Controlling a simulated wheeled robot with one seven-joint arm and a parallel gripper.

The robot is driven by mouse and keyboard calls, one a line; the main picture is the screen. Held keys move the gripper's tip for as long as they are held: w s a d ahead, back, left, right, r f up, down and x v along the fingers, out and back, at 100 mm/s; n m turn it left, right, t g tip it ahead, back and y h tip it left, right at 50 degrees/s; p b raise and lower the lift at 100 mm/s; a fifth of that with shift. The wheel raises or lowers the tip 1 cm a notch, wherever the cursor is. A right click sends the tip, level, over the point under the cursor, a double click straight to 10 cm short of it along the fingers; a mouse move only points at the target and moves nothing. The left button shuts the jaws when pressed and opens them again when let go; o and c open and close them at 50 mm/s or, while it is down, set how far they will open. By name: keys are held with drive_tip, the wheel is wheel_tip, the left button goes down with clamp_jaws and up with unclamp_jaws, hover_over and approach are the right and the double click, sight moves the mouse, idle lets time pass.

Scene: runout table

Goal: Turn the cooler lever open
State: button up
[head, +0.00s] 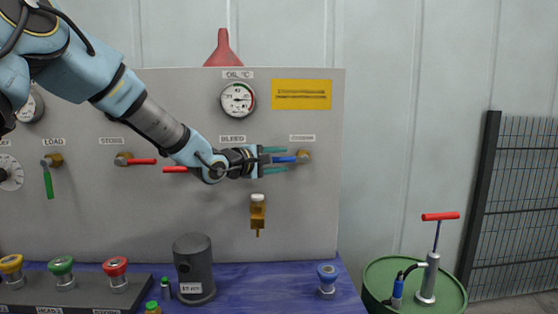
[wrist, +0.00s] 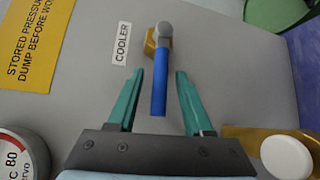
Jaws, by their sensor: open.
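The cooler lever (wrist: 159,90) is a blue handle on a brass valve body (wrist: 151,42), under a label (wrist: 121,44) reading COOLER. In the head view the blue lever (head: 284,159) points left, level, from its brass valve (head: 304,156) on the grey panel. My gripper (wrist: 158,78) is open, with one teal finger on each side of the lever and a visible gap to both. It also shows in the head view (head: 286,160), reaching from the left, fingers above and below the lever. Contact with the lever is not visible.
A gauge (head: 238,99) and a yellow sign (head: 301,95) sit above on the panel (head: 200,230). A brass fitting with a white cap (head: 257,212) is below my gripper. The red bleed lever (head: 175,170) lies behind my wrist. A green drum (head: 385,270) with a pump stands right.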

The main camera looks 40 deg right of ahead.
clamp_jaws()
idle(1.4)
